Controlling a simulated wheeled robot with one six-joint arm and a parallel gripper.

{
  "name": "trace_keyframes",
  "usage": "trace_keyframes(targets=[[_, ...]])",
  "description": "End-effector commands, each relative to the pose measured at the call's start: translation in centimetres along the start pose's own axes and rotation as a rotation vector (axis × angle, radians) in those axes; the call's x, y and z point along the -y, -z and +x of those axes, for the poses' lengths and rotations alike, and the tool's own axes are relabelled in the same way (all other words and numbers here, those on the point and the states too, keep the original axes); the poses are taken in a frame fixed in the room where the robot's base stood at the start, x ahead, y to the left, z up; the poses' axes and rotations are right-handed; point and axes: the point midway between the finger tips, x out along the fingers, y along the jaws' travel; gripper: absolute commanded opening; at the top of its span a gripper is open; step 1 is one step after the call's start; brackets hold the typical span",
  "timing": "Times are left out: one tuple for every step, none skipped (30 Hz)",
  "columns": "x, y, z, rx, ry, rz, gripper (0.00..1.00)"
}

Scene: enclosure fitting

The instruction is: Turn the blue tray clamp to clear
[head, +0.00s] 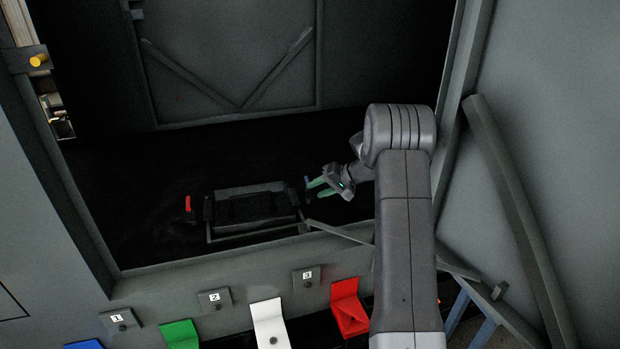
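A dark tray (218,232) sits in the shadowed floor of the enclosure. A small dark blue clamp (307,185) stands at the tray's right end. A red clamp (188,204) stands at its left end. My gripper (313,189) reaches in from the right, its two green fingers spread apart. The fingertips are right beside the blue clamp. I cannot tell whether they touch it or have it between them. The clamp's lower part is lost in the dark.
Along the front edge are plates numbered 1 (120,320), 2 (215,300) and 3 (307,280), with blue (84,345), green (180,335), white (270,323) and red (348,306) flaps. A diagonal brace (340,232) crosses the opening's lower right. A yellow knob (38,60) is at upper left.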

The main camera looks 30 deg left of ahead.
Motion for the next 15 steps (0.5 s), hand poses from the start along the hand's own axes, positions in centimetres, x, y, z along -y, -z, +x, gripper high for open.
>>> trace_keyframes(targets=[[1.3, -0.1, -0.3, 0.027, -0.057, -0.048, 0.38], [1.6, -0.2, -0.5, 0.043, -0.097, -0.076, 0.38], [2.1, -0.3, -0.7, 0.064, -0.151, -0.116, 0.38], [2.4, -0.2, -1.0, 0.076, -0.193, -0.147, 0.38], [2.9, -0.2, -1.3, 0.088, -0.235, -0.181, 0.38], [3.5, 0.0, -1.7, 0.102, -0.290, -0.224, 0.38], [4.0, 0.1, -2.0, 0.111, -0.331, -0.259, 0.38], [4.5, 0.4, -2.4, 0.117, -0.371, -0.292, 0.38], [5.2, 0.7, -2.9, 0.124, -0.421, -0.335, 0.38], [5.7, 0.9, -3.2, 0.128, -0.456, -0.367, 0.38], [6.2, 1.2, -3.6, 0.129, -0.489, -0.396, 0.38], [6.9, 1.6, -4.0, 0.130, -0.529, -0.434, 0.38], [7.4, 1.9, -4.3, 0.131, -0.555, -0.458, 0.38], [7.8, 2.1, -4.6, 0.130, -0.578, -0.479, 0.38], [8.3, 2.4, -4.9, 0.130, -0.605, -0.506, 0.38]])
